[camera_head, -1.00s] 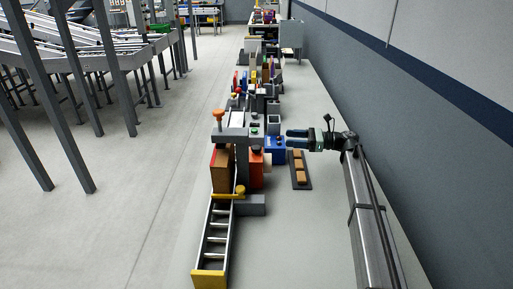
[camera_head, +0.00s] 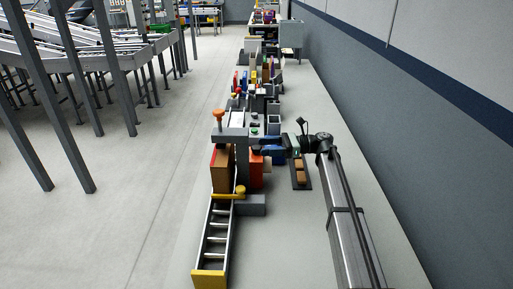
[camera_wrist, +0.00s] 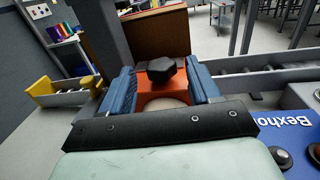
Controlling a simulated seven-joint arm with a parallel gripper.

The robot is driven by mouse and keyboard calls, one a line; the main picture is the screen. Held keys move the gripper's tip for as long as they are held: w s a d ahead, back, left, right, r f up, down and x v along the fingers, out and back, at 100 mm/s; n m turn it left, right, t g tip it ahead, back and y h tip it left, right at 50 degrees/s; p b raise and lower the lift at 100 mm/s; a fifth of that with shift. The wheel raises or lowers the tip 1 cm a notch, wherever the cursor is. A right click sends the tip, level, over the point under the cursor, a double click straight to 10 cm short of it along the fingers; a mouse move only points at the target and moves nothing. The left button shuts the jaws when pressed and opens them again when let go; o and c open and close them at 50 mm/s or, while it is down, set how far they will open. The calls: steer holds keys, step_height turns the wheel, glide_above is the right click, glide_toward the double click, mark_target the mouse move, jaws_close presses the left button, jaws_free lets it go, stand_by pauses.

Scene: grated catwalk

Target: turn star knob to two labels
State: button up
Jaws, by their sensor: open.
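A black, faceted knob (camera_wrist: 161,70), which looks like the star knob, sits on the front of an orange-red housing (camera_wrist: 153,86) in the wrist view. My gripper (camera_wrist: 159,72) is open. Its two blue fingers stand to the left and right of the knob, with a gap visible on each side; contact cannot be seen. In the head view my gripper (camera_head: 262,145) reaches left to the orange housing (camera_head: 257,167), and the knob is hidden there. I cannot make out any labels around the knob.
A brown-faced box (camera_head: 221,170) stands left of the housing. A blue box (camera_wrist: 294,128) with lettering and dark buttons is right in the wrist view. A yellow-ended roller chute (camera_head: 209,278) lies in front. A dark tray (camera_head: 301,180) holds tan blocks.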

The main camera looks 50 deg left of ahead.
mark_target(257, 147)
steer(key=shift+x, duration=2.05)
steer(key=shift+c, duration=0.3)
steer(key=c, duration=0.9)
steer(key=shift+y, duration=0.3)
steer(key=m+t+y, duration=0.1)
steer(key=t, duration=0.1)
steer(key=m+t+y, duration=0.1)
steer(key=m+y, duration=0.1)
steer(key=shift+s+d+t, duration=0.15)
steer(key=shift+t, duration=0.25)
steer(key=shift+m+t+y, duration=0.7)
steer(key=shift+m+t, duration=0.4)
steer(key=shift+t, duration=0.35)
steer(key=shift+m+t+y, duration=0.7)
steer(key=shift+m+t, duration=0.4)
steer(key=shift+t, duration=0.35)
steer(key=shift+w+t, duration=0.2)
steer(key=shift+t, duration=0.1)
